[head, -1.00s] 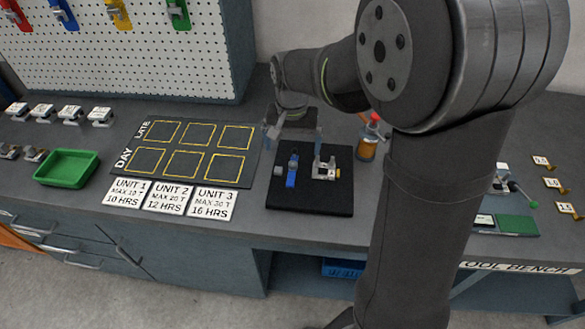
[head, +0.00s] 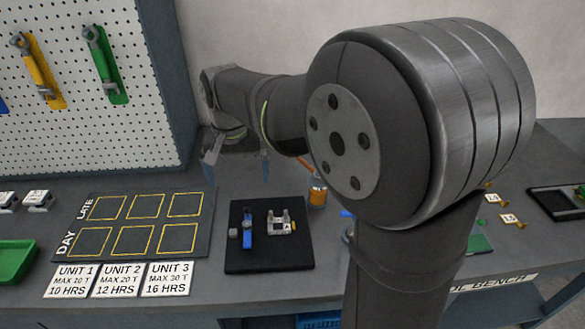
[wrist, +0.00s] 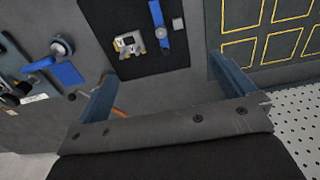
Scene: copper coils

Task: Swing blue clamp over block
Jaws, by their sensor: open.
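The blue clamp (head: 248,229) is a narrow blue bar on a black mat (head: 270,262), lying to the left of the block (head: 279,223), a small pale metal piece with upright prongs. A grey knob (head: 233,233) sits just left of the clamp. In the wrist view the clamp (wrist: 159,27) and the block (wrist: 130,44) show at the top, apart from each other. My gripper (head: 237,168) is open and empty, above the bench behind the mat; its two blue-grey fingers frame the lower middle of the wrist view (wrist: 165,85).
An orange bottle (head: 317,190) stands near the mat's back right corner. A dark board with yellow squares (head: 140,225) lies left of the mat, with white unit cards (head: 117,280) in front. A pegboard (head: 90,100) rises behind.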

